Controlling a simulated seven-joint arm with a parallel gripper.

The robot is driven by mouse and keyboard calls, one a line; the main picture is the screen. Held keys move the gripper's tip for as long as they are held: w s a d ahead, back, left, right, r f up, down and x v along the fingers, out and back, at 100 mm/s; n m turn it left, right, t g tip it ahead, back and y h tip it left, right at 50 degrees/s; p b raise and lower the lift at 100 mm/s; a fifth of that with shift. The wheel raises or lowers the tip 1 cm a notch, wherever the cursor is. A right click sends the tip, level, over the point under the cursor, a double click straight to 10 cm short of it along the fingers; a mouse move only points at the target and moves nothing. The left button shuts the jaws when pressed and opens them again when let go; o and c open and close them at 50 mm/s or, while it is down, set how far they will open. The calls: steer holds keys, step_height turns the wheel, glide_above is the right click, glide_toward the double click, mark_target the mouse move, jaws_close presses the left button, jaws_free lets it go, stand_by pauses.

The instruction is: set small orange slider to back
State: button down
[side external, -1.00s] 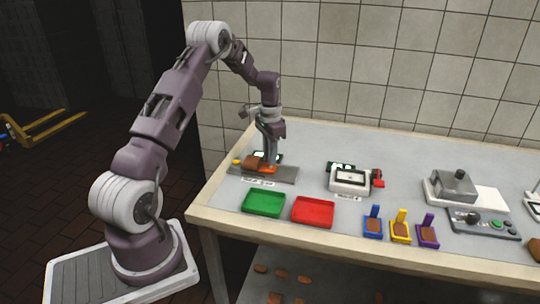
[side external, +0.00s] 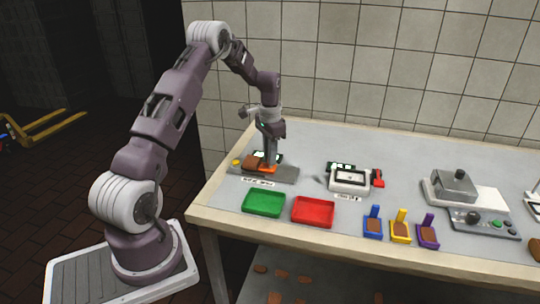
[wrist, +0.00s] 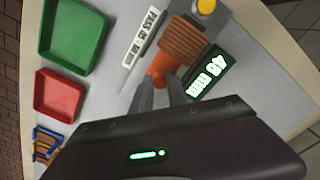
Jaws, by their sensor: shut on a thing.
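The small orange slider (wrist: 160,68) sits on the grey plate of a station at the table's left end. It also shows in the side external view (side external: 268,169), partly covered by my fingers. My gripper (wrist: 160,84) points down at the station and is shut on the orange slider. A brown ridged block (wrist: 184,40) lies right beside the slider, and it shows left of my fingers in the side view. A lit green display reading 40 mm (wrist: 209,72) stands along the station's edge. A yellow button (wrist: 206,6) is at the plate's far end.
A green tray (side external: 263,202) and a red tray (side external: 313,211) lie in front of the station. A white device (side external: 350,180) with a red part is to the right. Blue, yellow and purple holders (side external: 400,228) stand farther right. Table space behind is clear.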

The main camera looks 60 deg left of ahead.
steer(key=shift+w+d, duration=1.35)
steer(key=c, duration=1.3)
jaws_free()
step_height(320, 180, up, 7)
steer(key=shift+r, duration=0.1)
